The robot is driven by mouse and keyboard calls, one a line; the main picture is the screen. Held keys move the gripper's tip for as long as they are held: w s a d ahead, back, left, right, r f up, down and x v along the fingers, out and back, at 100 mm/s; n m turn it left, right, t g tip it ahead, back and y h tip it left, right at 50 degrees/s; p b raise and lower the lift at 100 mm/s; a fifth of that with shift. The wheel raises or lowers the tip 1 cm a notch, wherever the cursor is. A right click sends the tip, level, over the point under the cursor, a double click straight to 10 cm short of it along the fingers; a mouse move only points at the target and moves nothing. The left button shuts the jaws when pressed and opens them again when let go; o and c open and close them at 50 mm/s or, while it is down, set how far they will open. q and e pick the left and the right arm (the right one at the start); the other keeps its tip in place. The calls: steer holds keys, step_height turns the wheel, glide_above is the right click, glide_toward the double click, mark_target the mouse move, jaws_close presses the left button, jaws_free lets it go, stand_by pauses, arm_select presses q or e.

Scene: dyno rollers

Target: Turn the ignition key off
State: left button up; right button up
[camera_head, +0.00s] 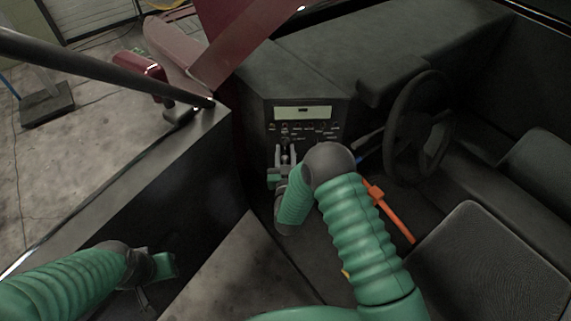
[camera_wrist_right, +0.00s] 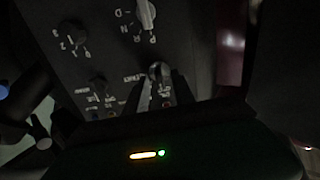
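The ignition key (camera_wrist_right: 158,72) shows as a small grey piece on the dark dashboard panel (camera_wrist_right: 105,50) in the right wrist view. My right gripper (camera_wrist_right: 163,88) is right at it, with one finger on either side and a gap between them. Whether the fingers touch the key is too dark to tell. In the head view my right gripper (camera_head: 285,153) points at the lower part of the control panel (camera_head: 305,112), and the key is not clear there. My left gripper (camera_head: 150,280) is low on the left, away from the panel; its fingers are hard to make out.
A rotary knob (camera_wrist_right: 146,14) marked with letters and a numbered knob (camera_wrist_right: 72,33) sit near the key. A steering wheel (camera_head: 418,125) and an orange lever (camera_head: 388,210) are to the right of my right arm. A dark door panel (camera_head: 150,190) stands on the left.

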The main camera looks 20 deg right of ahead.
steer(key=b+v, duration=0.1)
steer(key=v, duration=1.5)
steer(key=shift+a, duration=0.15)
steer(key=shift+s, duration=0.1)
